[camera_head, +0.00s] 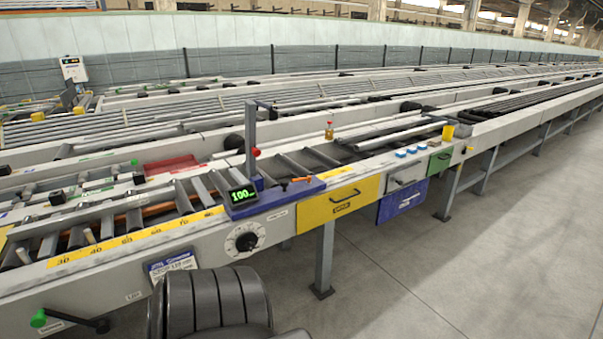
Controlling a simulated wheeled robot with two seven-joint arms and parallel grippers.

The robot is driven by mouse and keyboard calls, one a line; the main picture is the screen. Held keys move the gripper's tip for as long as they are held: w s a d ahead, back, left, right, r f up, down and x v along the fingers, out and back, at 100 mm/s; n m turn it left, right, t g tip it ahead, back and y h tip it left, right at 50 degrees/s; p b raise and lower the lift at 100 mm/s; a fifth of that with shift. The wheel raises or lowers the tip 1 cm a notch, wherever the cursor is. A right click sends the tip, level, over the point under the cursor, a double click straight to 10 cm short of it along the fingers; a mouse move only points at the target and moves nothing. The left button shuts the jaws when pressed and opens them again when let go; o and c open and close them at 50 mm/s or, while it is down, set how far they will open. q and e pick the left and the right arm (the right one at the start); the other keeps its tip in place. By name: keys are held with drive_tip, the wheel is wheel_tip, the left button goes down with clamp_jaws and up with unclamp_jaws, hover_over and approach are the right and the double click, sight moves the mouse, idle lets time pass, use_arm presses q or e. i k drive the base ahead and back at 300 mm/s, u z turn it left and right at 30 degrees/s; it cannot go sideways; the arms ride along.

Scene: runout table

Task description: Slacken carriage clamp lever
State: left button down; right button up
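A blue carriage (276,200) sits on the near rail of the runout table, right of the yellow number scale. A small orange lever (302,179) with a dark pivot lies on top of the carriage, pointing to the right. It is too small to tell whether it is tight or slack. A digital display (243,196) at the carriage's left end shows green digits that begin with 100. A grey upright post (250,140) with a red ball knob (255,152) stands at the carriage. Neither of my grippers is in view.
Below the rail are a dial (245,239), a yellow drawer (338,201) and a blue drawer (403,201). A small amber bottle (329,131) stands on the table. The floor at right is clear.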

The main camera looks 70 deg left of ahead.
sight(308, 178)
drive_tip(key=u, duration=0.55)
drive_tip(key=i, duration=0.8)
drive_tip(key=u, duration=0.75)
